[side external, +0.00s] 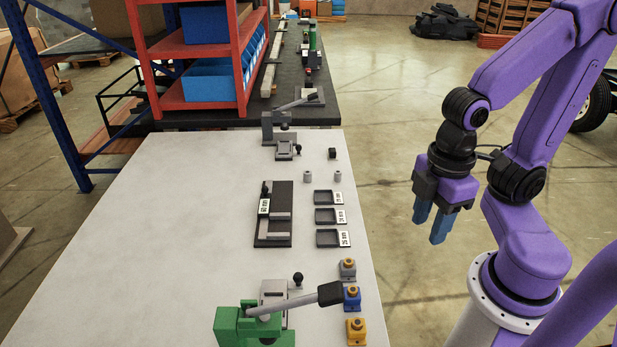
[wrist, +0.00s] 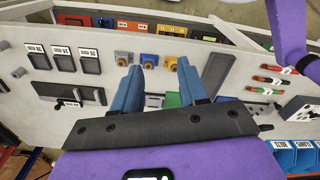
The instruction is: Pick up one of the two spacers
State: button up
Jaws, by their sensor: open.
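Two small grey cylindrical spacers stand upright on the white table, the left one (side external: 307,176) and the right one (side external: 340,175), just beyond the row of labelled trays. In the wrist view, small grey shapes at the left edge look like the spacers, one of them here (wrist: 18,72). My gripper (side external: 431,224) is open and empty, with its blue fingers pointing down. It hangs high, to the right of the table and away from both spacers. The fingers also show in the wrist view (wrist: 160,70).
Three black labelled trays (side external: 316,216) and a dark measuring fixture (side external: 287,215) sit mid-table. A grey toggle clamp (side external: 283,131) stands behind, a green one (side external: 240,325) in front. Grey, blue and yellow blocks (side external: 356,328) line the right edge. A black knob (side external: 333,154) is behind the spacers. The table's left side is clear.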

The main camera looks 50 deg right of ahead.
jog(key=o, duration=0.3)
